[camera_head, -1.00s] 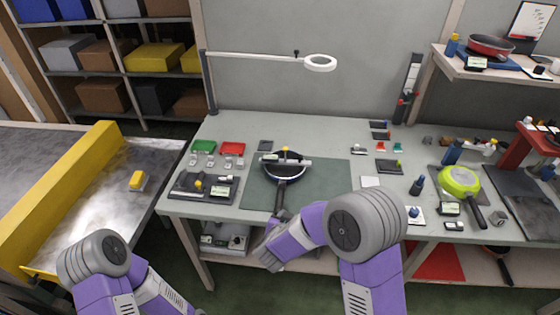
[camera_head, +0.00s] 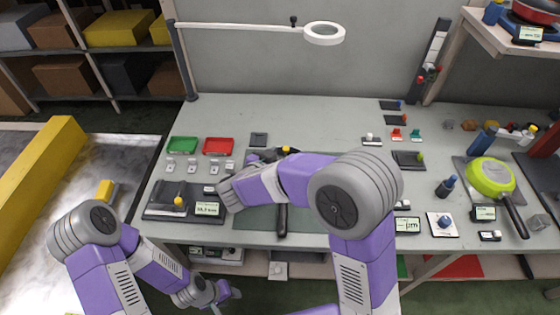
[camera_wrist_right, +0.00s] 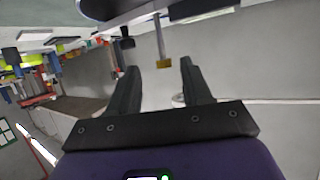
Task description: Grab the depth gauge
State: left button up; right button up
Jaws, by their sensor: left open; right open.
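What looks like the depth gauge lies across the black pan, with a yellow knob (camera_head: 286,149) showing just above my right forearm in the head view; its bar is mostly hidden. In the right wrist view its silver rod with the gold-yellow end (camera_wrist_right: 163,45) sticks out from the dark pan (camera_wrist_right: 125,10). My right gripper (camera_wrist_right: 158,68) is open, and the rod's end appears between its fingertips; whether it is within reach depth I cannot tell. The pan handle (camera_head: 282,220) shows below the arm. My left gripper (camera_head: 228,292) is open and empty, low before the bench.
A dark tray (camera_head: 153,212) with a yellow-knobbed tool and a display (camera_head: 207,209) stands left of the pan. Green (camera_head: 183,145) and red (camera_head: 218,146) bins lie behind it. A ring lamp (camera_head: 324,33) overhangs the bench. A green pan (camera_head: 490,177) lies at the right.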

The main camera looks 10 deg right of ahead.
aim_at(285, 152)
jog(key=b+x, duration=0.1)
jog(key=x, duration=0.3)
jog(key=shift+w+a+b, duration=0.1)
jog(key=shift+w+b, duration=0.05)
jog(key=shift+b, duration=0.25)
jog(key=shift+w+f, duration=0.1)
jog(key=shift+w, duration=0.2)
grip_shut()
